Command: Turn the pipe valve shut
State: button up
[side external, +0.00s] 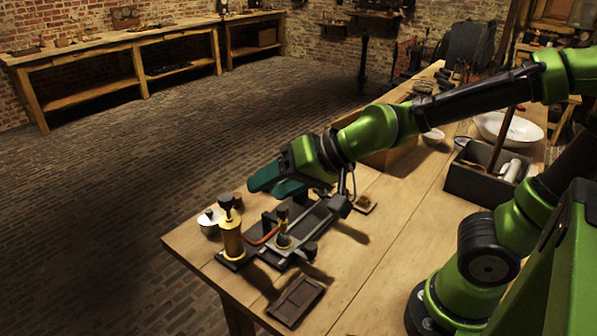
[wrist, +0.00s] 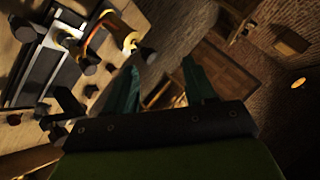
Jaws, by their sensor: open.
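The pipe apparatus (side external: 285,238) stands near the table's front left corner. A brass cylinder with a dark knob (side external: 231,235) joins it through a reddish pipe (side external: 266,236). A small upright fitting with a dark top (side external: 283,228) stands at the pipe's other end; I cannot tell for sure which knob is the valve. My gripper (side external: 265,189) is open and empty, above and behind the apparatus, its green fingers pointing left. In the wrist view my gripper (wrist: 160,66) points past the apparatus, whose orange pipe (wrist: 98,40) shows at upper left. The fingers appear apart from it.
A small metal pot (side external: 209,222) stands behind the cylinder near the table edge. A dark flat box (side external: 296,300) lies in front. A dark crate (side external: 484,187) and a white bowl (side external: 508,129) are at the right. The table (side external: 375,262) between is mostly bare.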

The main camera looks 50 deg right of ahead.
jog(key=s+d+r+n+g+h, duration=0.1)
jog(key=s+d+n+g+h, duration=0.1)
jog(key=s+d, duration=0.6)
jog(key=w+a+r+n+g+h, duration=0.1)
jog(key=w+a+r+g, duration=0.15)
jog(key=w, duration=0.45)
jog(key=w+a+r+n+g, duration=0.1)
jog(key=w+a+g, duration=0.15)
jog(key=w, duration=0.55)
jog(key=w+a+r+n+g+h, duration=0.1)
jog(key=w+a+r+g, duration=0.1)
jog(key=w+a, duration=0.35)
jog(key=shift+n+g, duration=0.3)
jog(key=f, duration=0.2)
jog(key=d+f, duration=0.1)
jog(key=f, duration=0.5)
jog(key=shift+w+d+f, duration=0.1)
jog(key=shift+w+d, duration=0.3)
notch_tip(320, 180, up, 10)
jog(key=shift+c, duration=0.3)
